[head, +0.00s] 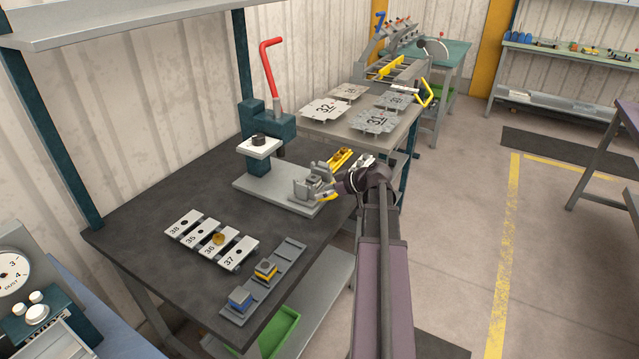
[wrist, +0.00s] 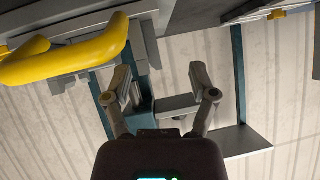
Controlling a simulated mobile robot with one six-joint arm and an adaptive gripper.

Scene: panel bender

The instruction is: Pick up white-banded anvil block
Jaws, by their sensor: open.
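I cannot make out a white band on any block. A grey block (head: 313,183) sits in the clamp-like holder at the right end of the press base (head: 262,187). In the head view my gripper (head: 329,189) is just right of this block, close to it; whether it touches is unclear. In the wrist view my gripper (wrist: 162,88) is open, with nothing between its fingers.
A press with a red lever (head: 271,70) stands behind the base. A yellow handle (head: 341,157) is just behind my gripper, and a yellow bar (wrist: 75,62) shows in the wrist view. Numbered plates (head: 211,238) lie on the dark table (head: 150,205).

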